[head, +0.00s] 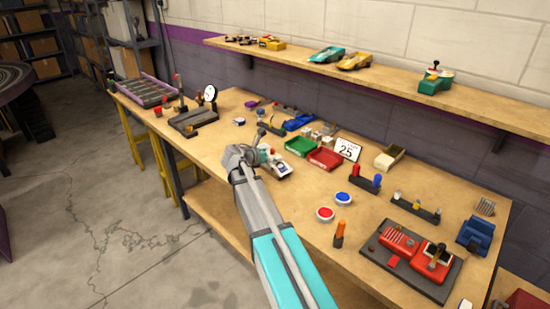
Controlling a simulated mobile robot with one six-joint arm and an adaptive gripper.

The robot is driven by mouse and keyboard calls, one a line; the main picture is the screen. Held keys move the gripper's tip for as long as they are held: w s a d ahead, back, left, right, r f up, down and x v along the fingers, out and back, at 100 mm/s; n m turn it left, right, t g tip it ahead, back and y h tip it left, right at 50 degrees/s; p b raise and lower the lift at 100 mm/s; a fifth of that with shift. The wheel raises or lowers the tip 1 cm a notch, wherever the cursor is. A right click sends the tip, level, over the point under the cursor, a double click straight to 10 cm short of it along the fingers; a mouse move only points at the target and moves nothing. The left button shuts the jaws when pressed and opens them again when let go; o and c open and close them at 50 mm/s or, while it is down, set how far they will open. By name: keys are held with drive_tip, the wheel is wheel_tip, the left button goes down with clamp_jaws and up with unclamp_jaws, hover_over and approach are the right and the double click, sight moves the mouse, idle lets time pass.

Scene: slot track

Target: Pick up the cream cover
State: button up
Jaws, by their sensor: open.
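A small white or cream car-shaped piece (280,170) with dark and coloured details lies on the workbench, just right of my wrist. It looks like the cream cover, but it is too small to be sure. My gripper (261,148) is over the bench right at the far end of this piece. It is open; its fingers are small and partly hidden by my wrist. I cannot tell whether they touch the piece.
A green tray (299,146) and red tray (325,159) stand right of the piece, before a "25" card (347,149). A tan open box (389,157) is farther right. A shelf (390,82) overhangs the back.

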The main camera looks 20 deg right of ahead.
drive_tip(key=shift+w+d+f, duration=0.2)
drive_tip(key=shift+d+f, duration=0.05)
drive_tip(key=shift+d, duration=0.3)
drive_tip(key=c, duration=0.4)
